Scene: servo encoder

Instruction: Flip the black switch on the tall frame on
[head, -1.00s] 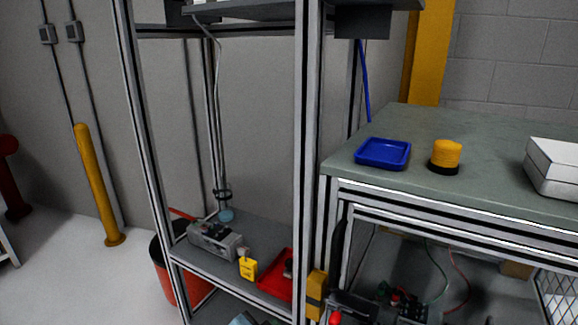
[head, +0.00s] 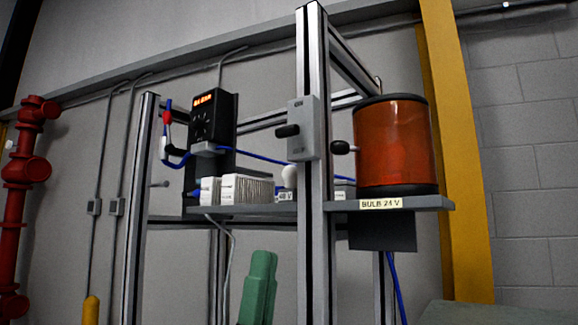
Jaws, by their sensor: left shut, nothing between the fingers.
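The tall frame (head: 313,230) is made of silver metal posts. A grey switch box (head: 304,140) is mounted on its front post, with a small label at the top. The black switch lever (head: 287,131) sticks out of the box toward the left. My left gripper (head: 262,258) shows as green fingers at the bottom centre, pointing up. It is shut and empty, below the shelf and to the lower left of the switch, well apart from it in the picture. My right gripper is not in view.
A shelf (head: 400,203) carries an orange lamp (head: 394,145) labelled BULB 24 V. A black-tipped knob (head: 341,148) is right of the post. A black device with a red display (head: 211,118), white blocks (head: 246,189) and blue cable stand left. Red pipework (head: 24,170) is far left.

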